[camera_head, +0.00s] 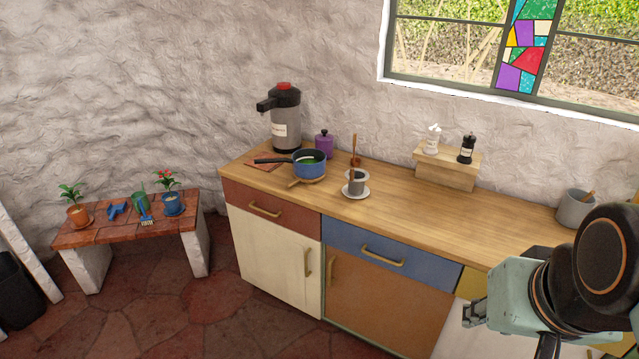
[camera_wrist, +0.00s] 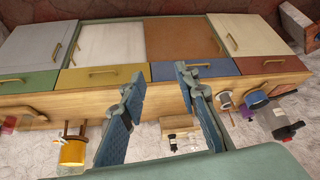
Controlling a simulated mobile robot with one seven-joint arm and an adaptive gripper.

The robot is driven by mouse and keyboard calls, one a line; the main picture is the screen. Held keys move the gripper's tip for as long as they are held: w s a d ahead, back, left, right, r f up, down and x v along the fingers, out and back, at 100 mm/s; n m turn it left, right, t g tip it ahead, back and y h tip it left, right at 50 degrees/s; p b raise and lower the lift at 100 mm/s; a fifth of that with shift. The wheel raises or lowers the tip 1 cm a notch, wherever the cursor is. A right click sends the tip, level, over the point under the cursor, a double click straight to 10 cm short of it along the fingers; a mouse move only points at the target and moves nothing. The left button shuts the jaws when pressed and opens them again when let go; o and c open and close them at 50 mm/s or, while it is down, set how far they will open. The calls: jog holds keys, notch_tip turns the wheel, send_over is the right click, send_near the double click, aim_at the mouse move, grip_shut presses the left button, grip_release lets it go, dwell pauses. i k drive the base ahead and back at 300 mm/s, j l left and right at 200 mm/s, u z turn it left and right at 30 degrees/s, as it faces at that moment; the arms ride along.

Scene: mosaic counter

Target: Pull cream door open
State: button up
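A cream door (camera_head: 275,262) with a brass handle (camera_head: 307,262) on its right side is shut below the red drawer in the head view. It also shows in the inverted wrist view at the right (camera_wrist: 248,30). Another pale, whitish door (camera_head: 462,338) below the yellow drawer is partly hidden by my arm in the head view; it shows shut in the wrist view (camera_wrist: 112,45). My gripper (camera_wrist: 158,78) is open and empty, its two fingers apart in front of the counter. In the head view it is at the lower right, away from the left cream door.
An orange door (camera_head: 375,300) and a blue drawer (camera_head: 390,250) lie between the pale doors. The wooden counter (camera_head: 420,218) holds a blue pot (camera_head: 309,165), a dispenser (camera_head: 285,120) and a cup. A low bench (camera_head: 125,230) with plants stands left. Stone floor (camera_head: 190,315) before the cabinet is clear.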

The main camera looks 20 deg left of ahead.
aim_at(286, 264)
jog(key=u, duration=1.1)
jog(key=i, duration=0.3)
jog(key=j+z, duration=0.05)
